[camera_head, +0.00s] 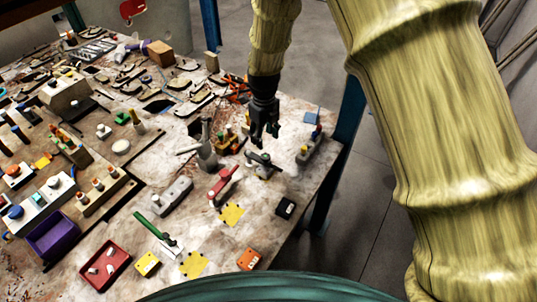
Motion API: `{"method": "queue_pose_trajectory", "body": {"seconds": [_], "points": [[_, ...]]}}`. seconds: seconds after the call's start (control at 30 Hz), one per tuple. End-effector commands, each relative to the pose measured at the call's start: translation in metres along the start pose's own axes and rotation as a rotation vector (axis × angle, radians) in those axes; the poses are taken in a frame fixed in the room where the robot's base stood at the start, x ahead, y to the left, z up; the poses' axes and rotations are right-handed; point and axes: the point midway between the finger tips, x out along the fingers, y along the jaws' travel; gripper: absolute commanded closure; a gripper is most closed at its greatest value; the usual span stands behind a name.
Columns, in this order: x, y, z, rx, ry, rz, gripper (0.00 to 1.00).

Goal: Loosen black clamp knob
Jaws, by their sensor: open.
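My gripper (264,136) hangs down at the end of my arm, over the right part of the table. Its dark fingers are apart and nothing shows between them. Just below the fingertips stands a small clamp-like fixture with a dark top bar (262,159) on a pale base. This looks like the black clamp, but its knob is too small to make out clearly. The fingertips appear close above it; whether they touch cannot be told from this view.
A red-handled clamp (222,183) and a grey post fixture (205,148) stand left of the gripper. A block with coloured buttons (309,146) stands to the right. The table's left side is crowded.

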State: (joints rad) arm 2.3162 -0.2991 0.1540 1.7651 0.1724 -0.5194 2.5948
Motion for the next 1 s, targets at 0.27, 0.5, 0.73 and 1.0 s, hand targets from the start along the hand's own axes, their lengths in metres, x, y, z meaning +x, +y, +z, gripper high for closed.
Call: {"method": "queue_pose_trajectory", "body": {"seconds": [0.27, 0.5, 0.73, 1.0], "points": [[0.046, 0.003, 0.002, -0.006, 0.001, 0.001, 0.5], [0.075, 0.006, 0.005, -0.012, 0.001, 0.001, 0.5], [0.088, 0.007, 0.006, -0.015, 0.001, 0.0, 0.5], [0.089, 0.007, 0.006, -0.015, 0.001, 0.0, 0.5]]}}
